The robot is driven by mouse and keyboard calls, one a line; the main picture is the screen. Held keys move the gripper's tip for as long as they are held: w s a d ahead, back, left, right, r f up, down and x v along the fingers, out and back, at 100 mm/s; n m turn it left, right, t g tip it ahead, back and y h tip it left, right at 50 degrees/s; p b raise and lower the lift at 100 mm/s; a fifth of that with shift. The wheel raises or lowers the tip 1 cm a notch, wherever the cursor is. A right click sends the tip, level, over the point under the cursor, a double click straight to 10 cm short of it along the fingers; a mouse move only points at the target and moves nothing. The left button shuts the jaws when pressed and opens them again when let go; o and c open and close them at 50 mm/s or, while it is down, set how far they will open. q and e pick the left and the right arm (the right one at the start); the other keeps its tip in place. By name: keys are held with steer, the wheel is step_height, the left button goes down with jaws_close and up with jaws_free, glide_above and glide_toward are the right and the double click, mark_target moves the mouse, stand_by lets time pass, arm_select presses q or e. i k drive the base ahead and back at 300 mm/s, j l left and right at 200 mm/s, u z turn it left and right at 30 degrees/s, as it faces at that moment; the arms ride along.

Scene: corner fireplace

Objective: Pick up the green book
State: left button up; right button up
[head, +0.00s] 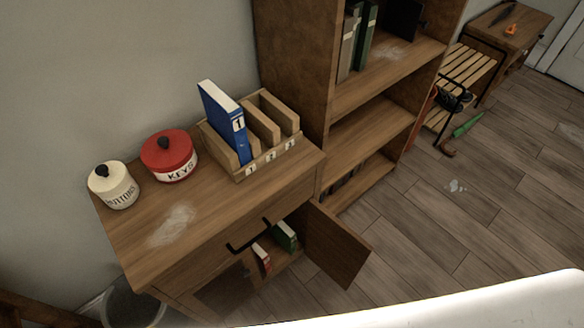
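A green book (285,236) stands inside the open lower compartment of the wooden cabinet (205,240), beside a red book (262,257). Only its upper part shows; the rest is hidden in the compartment. A dark green binder (366,38) also stands on the tall bookshelf, next to a grey one (347,50). Neither of my grippers is in view.
The cabinet door (336,246) stands open to the right. On the cabinet top are a cream tin (113,188), a red tin (168,157) and a wooden rack (262,160) holding a blue book (222,120). Floor (480,230) at the right is mostly clear.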

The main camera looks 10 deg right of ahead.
mark_target(287, 238)
steer(key=l+u, duration=0.1)
steer(key=l, duration=0.15)
steer(key=k+l+u, duration=0.15)
steer(key=k+l, duration=0.2)
steer(key=k+l+u, duration=0.2)
steer(key=k, duration=0.4)
steer(key=k+l+u, duration=0.15)
steer(key=k+l, duration=0.15)
steer(key=k, duration=0.2)
